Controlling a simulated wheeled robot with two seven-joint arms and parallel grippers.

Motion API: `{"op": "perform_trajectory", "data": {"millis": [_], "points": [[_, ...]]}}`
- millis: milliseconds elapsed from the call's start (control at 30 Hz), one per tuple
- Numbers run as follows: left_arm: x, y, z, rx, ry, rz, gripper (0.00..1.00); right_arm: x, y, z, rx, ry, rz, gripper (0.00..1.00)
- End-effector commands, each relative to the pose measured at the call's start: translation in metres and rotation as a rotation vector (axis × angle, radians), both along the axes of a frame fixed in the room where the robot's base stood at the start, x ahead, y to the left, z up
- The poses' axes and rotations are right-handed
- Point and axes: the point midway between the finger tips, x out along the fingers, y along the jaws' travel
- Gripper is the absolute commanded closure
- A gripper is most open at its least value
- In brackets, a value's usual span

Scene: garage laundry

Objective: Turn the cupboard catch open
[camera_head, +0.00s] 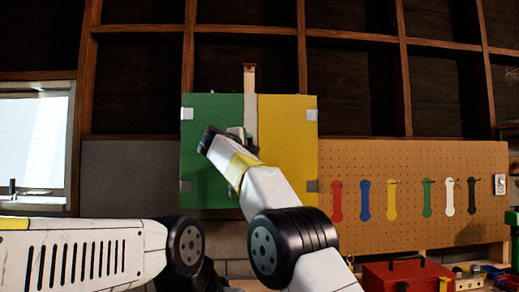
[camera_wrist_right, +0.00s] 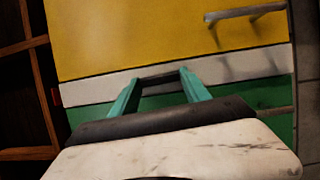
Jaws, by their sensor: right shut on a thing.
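The cupboard has a green left door (camera_head: 200,170) and a yellow right door (camera_head: 290,150), with a pale upright strip (camera_head: 251,112) between them. My right gripper (camera_head: 238,132) is in front of the strip, at the edge of the green door. In the right wrist view, the teal fingers (camera_wrist_right: 158,80) are shut on a dark bar, the catch (camera_wrist_right: 158,79), against the pale strip (camera_wrist_right: 95,90). The yellow door (camera_wrist_right: 130,40) is above it and the green door below. In the head view, my gripper mostly hides the catch. My left gripper is not in view; only its arm shows.
A grey bar handle (camera_wrist_right: 245,13) stands out from the yellow door. Right of the cupboard, a pegboard (camera_head: 420,170) holds several coloured tools. A red toolbox (camera_head: 400,273) is on the bench below. Dark wooden shelving (camera_head: 350,85) is behind, and a window (camera_head: 32,140) is at the left.

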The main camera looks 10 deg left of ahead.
Motion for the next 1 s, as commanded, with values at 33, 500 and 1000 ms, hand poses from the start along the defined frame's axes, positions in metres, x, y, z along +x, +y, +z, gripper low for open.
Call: {"op": "perform_trajectory", "data": {"millis": [33, 500, 1000], "points": [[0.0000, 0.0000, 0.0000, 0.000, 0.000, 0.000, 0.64, 0.0005, -0.0002, -0.0014, 0.015, 0.006, -0.002, 0.86], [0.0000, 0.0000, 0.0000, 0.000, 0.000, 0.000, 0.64, 0.0005, -0.0006, -0.0014, 0.060, 0.021, -0.003, 0.86], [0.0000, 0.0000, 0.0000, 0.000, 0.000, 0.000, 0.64, 0.0003, -0.0004, -0.0006, 0.057, 0.019, -0.002, 0.24]]}}
